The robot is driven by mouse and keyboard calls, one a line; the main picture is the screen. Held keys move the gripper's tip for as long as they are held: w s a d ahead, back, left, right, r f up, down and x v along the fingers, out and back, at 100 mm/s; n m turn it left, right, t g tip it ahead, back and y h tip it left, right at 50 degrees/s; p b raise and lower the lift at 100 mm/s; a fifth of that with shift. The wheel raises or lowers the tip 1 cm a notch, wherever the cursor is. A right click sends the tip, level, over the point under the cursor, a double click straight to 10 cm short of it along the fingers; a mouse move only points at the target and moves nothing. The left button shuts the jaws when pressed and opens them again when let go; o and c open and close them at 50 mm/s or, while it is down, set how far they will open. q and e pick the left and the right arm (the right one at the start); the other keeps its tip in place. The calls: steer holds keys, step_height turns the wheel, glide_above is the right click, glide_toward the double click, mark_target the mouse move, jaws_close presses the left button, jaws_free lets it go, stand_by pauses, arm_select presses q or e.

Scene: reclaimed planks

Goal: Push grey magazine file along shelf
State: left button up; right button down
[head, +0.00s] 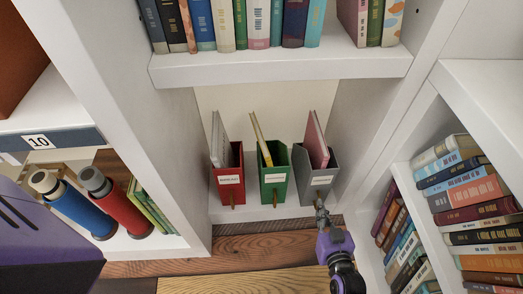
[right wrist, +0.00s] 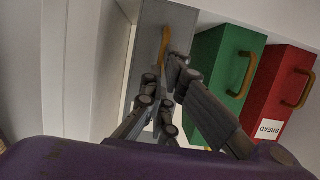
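The grey magazine file (head: 318,176) stands upright on the shelf at the right end of a row of three, close to the right side panel. It holds a thin pinkish book and has a small handle low on its front. My right gripper (head: 321,210) is in front of its lower front. In the right wrist view, the grey file (right wrist: 152,45) is behind the fingers, and my right gripper (right wrist: 170,62) has its fingertips together close to the tan handle (right wrist: 165,45). Whether they touch it is unclear. My left gripper is not in view.
A green file (head: 273,180) and a red file (head: 228,185) stand to the left, with small gaps between. The shelf board above (head: 280,68) carries books. White side panels bound the bay. Leaning books (head: 470,190) fill the bay at right; rolled blue and red cylinders (head: 80,205) are at left.

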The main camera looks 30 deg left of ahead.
steer(key=shift+w+a+b, duration=0.35)
steer(key=shift+w+a, duration=0.2)
steer(key=shift+w, duration=0.2)
steer(key=shift+s+d+p, duration=0.45)
steer(key=shift+s+d, duration=0.15)
steer(key=shift+s, duration=0.25)
steer(key=shift+s+d+p, duration=0.45)
steer(key=shift+s+d, duration=0.15)
steer(key=shift+s, duration=0.2)
